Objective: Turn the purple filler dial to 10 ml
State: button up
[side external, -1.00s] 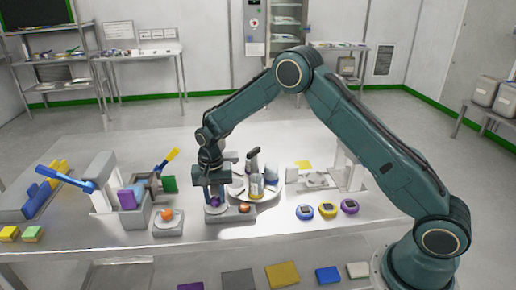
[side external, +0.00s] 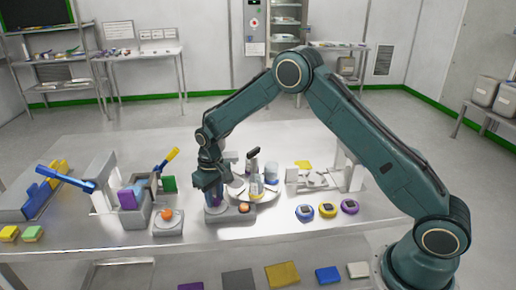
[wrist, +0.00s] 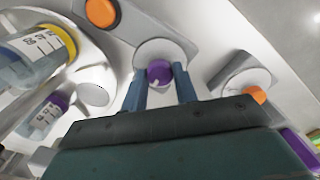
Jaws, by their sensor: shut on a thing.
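The purple filler dial (wrist: 159,74) sits in the middle of a round pale plate (wrist: 163,48) in the wrist view. The dial has a small white mark on it, and no scale numbers are readable around it. My gripper (wrist: 160,80) is shut on the dial, with one blue finger on each side. In the side view my gripper (side external: 214,197) points down at the grey filler base (side external: 230,216), and its fingers largely hide the dial there.
An orange button (side external: 244,208) is on the same base. A white turntable (side external: 266,196) with bottles stands close behind it. A grey block (side external: 168,229) with an orange knob (side external: 166,215) is to the left. Blue, yellow and purple round devices (side external: 328,210) lie to the right.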

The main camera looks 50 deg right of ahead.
aim_at(215, 199)
jog(key=n, duration=0.4)
jog(key=shift+n, duration=0.3)
jog(key=n, duration=0.4)
jog(key=shift+n, duration=0.3)
jog(key=o, duration=1)
jog(key=shift+r, duration=6.95)
